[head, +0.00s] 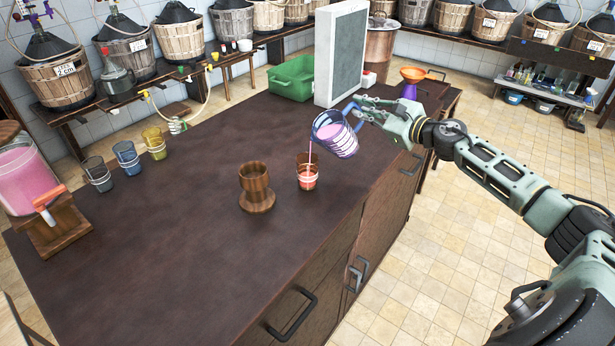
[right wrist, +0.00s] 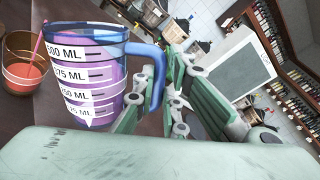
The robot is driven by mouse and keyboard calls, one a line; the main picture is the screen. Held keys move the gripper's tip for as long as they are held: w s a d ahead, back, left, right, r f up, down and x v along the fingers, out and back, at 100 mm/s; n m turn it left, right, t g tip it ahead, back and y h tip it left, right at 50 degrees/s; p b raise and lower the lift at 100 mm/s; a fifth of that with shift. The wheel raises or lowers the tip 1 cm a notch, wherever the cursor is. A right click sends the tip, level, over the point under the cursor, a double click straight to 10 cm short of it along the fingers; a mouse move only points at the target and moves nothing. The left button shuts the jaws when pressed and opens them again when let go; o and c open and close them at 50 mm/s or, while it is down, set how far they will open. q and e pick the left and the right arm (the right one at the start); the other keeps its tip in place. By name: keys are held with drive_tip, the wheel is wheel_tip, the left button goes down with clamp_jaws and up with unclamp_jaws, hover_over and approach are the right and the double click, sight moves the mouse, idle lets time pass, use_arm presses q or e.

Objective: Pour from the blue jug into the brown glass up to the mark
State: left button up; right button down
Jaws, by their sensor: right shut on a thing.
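The blue jug (head: 337,139), clear with a blue rim and handle, holds pink liquid and is tilted left above the table. A thin pink stream falls from its lip into the brown glass (head: 308,180). The glass stands upright on the table, with reddish liquid in its lower part and a pale ring around it. The liquid surface looks close to that ring; I cannot tell exactly how close. My right gripper (head: 361,111) is shut on the jug's handle. The right wrist view shows the jug's scale (right wrist: 85,75) and the glass (right wrist: 22,70). My left gripper is out of view.
A wooden goblet (head: 256,187) stands left of the glass. Grey, blue and yellow glasses (head: 126,157) and a pink dispenser (head: 25,175) stand further left. A green crate (head: 291,78) and a grey-white panel (head: 341,55) are at the back. The table's middle is clear.

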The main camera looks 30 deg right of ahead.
drive_tip(key=shift+a+r+b, duration=0.1)
drive_tip(key=shift+r+b, duration=0.15)
drive_tip(key=shift+b, duration=0.2)
idle(2.0)
drive_tip(key=shift+f+b, duration=0.25)
drive_tip(key=shift+b, duration=0.25)
drive_tip(key=shift+d+m+b, duration=0.35)
drive_tip(key=shift+m+b, duration=0.1)
drive_tip(key=shift+m, duration=0.05)
drive_tip(key=shift+r, duration=0.1)
idle(1.1)
